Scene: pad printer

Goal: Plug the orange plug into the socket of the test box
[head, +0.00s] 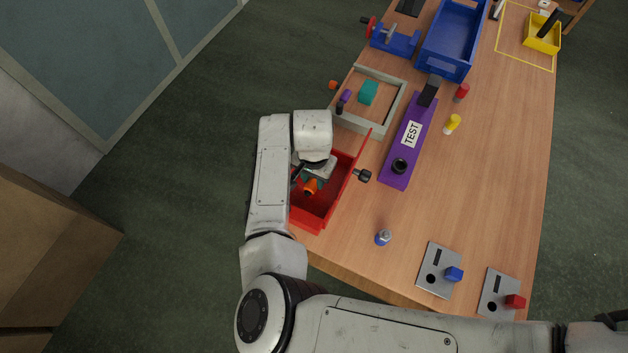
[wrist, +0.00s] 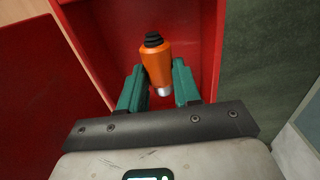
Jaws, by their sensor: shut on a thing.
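The orange plug (head: 311,186) is inside the red bin near the table's left edge. In the wrist view the plug (wrist: 155,62) shows a black ribbed end pointing away from me and a silver end towards my palm. My gripper (wrist: 158,75) has its green fingers on both sides of the plug and is shut on it. In the head view my gripper (head: 313,178) is partly hidden under my wrist. The purple test box (head: 394,181), labelled TEST, lies to the right of the bin. Its round black socket (head: 400,166) faces up near the box's front end.
The red bin (head: 327,204) has walls around my gripper. A black plug (head: 362,175) lies between bin and test box. A grey-framed tray (head: 397,106) stands behind the bin.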

